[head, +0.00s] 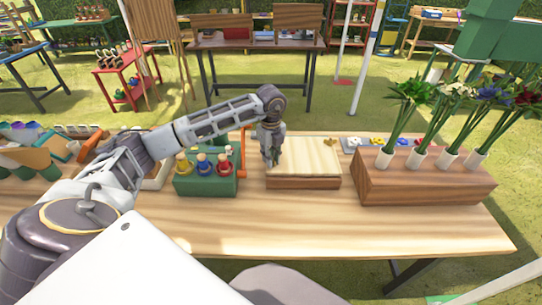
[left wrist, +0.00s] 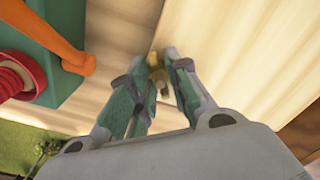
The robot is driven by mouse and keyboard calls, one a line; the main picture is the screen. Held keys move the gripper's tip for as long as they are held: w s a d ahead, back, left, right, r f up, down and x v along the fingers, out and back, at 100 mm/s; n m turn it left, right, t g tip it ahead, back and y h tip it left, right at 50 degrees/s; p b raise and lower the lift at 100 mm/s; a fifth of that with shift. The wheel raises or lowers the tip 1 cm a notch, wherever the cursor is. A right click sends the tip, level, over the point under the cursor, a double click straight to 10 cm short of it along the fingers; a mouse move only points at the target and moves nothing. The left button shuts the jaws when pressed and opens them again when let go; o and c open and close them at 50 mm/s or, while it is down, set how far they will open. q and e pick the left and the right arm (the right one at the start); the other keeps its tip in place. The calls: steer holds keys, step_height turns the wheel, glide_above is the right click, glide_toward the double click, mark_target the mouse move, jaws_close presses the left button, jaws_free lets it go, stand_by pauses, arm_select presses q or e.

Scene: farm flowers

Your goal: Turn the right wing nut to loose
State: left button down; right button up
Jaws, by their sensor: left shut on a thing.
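A flat wooden press (head: 305,181) with a pale top board lies on the table. A small brass wing nut (head: 330,142) stands at the back right of its top, with nothing touching it. My left gripper (head: 270,160) points down at the press's left end. In the left wrist view the fingers (left wrist: 160,62) are closed around another small brass piece (left wrist: 160,80), which looks like the left wing nut; the fingers partly hide it. How tight or loose it is cannot be seen. My right gripper is in neither view.
A green box (head: 207,185) with colored-topped bottles and an orange bar (head: 243,152) stands close left of my gripper. A wooden block (head: 430,189) holding flowers in white tubes stands on the right. The table's front strip (head: 330,231) is clear.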

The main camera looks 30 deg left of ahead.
arm_select(q)
steer(key=shift+n+p, duration=0.3)
steer(key=shift+n, duration=1.7)
steer(key=shift+n+p, duration=0.35)
steer(key=shift+n, duration=0.65)
steer(key=shift+n+p, duration=0.35)
steer(key=shift+n, duration=0.35)
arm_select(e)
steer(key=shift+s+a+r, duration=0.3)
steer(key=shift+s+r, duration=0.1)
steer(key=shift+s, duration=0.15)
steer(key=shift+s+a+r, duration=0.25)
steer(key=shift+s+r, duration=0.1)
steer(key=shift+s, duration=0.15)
arm_select(q)
steer(key=shift+n, duration=0.3)
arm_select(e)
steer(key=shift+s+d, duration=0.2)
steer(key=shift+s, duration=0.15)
